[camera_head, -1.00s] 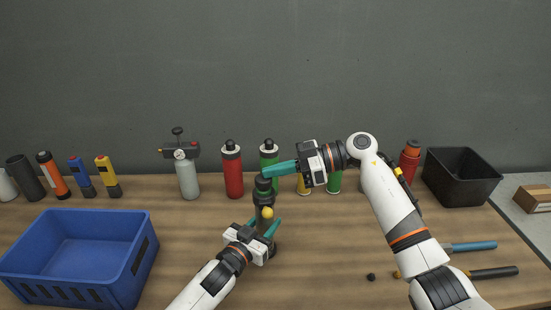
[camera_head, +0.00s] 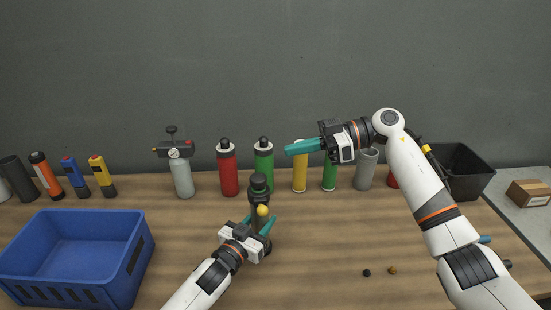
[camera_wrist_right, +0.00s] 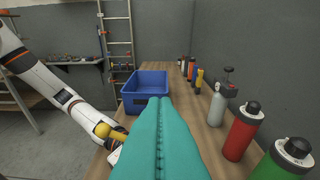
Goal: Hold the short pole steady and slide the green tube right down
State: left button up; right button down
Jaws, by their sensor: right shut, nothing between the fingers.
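My right gripper (camera_head: 288,150) is shut and empty, raised to the upper right of the pole. Its closed fingers also fill the lower middle of the right wrist view (camera_wrist_right: 160,135). I cannot tell a separate green tube on the pole; green cylinders (camera_head: 264,163) (camera_head: 329,174) stand behind it.
A blue crate (camera_head: 145,240) is at the left. A red cylinder (camera_head: 228,172), a gauge bottle (camera_head: 182,178), a yellow cylinder (camera_head: 300,178) and a grey cup (camera_head: 365,172) line the back. A black bin (camera_head: 470,185) is at the right. The front middle table is mostly clear.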

jog(key=v, duration=0.4)
jog(key=shift+a, duration=0.1)
pick_arm(q)
jog(key=o, duration=1.3)
